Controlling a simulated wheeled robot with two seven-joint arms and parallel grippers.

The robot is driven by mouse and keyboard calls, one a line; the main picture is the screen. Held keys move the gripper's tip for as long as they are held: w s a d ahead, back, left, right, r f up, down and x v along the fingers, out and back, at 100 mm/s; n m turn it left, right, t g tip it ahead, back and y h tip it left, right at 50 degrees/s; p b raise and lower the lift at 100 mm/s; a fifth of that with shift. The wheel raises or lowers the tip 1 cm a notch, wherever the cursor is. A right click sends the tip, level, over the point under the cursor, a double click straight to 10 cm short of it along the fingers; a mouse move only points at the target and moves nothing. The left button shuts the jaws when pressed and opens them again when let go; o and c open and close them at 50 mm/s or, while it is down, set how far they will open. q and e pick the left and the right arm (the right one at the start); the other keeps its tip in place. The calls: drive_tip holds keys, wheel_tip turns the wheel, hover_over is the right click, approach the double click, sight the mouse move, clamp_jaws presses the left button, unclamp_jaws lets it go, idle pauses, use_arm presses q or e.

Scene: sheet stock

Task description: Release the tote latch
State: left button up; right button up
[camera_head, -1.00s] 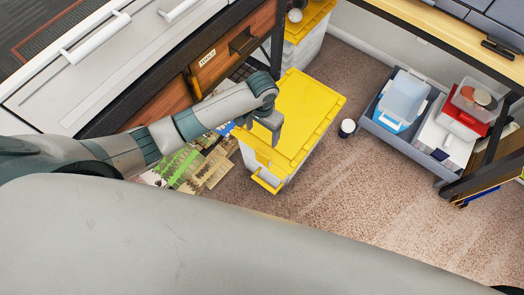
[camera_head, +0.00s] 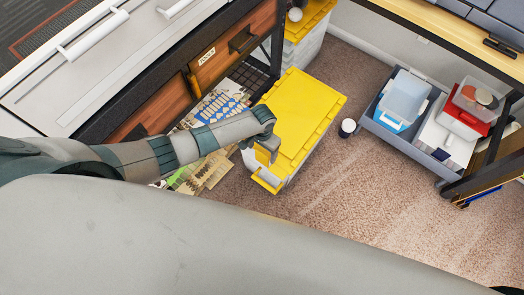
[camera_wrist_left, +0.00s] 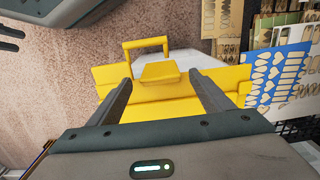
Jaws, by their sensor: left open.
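The tote has a yellow lid (camera_head: 306,108) and a pale body, and stands on the carpet. At its near end a yellow latch loop (camera_head: 266,182) sticks out; it also shows in the left wrist view (camera_wrist_left: 147,44). A raised yellow tab (camera_wrist_left: 159,72) sits beside the loop. My left gripper (camera_head: 268,154) is over the near left end of the tote. In the left wrist view its two fingers (camera_wrist_left: 160,80) are apart, one on each side of the tab, with nothing gripped. I cannot tell whether they touch the lid. My right gripper is not in view.
A wooden drawer cabinet (camera_head: 225,58) stands left of the tote, with sheets of cut shapes (camera_head: 222,104) beside it. Another yellow-lidded tote (camera_head: 308,20) is behind. A grey bin (camera_head: 385,135) holding containers stands right. A small dark, white-topped jar (camera_head: 347,127) is on open carpet.

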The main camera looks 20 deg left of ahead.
use_arm(q)
drive_tip(key=shift+f, duration=0.35)
drive_tip(key=c, duration=1.5)
drive_tip(key=shift+s, duration=0.15)
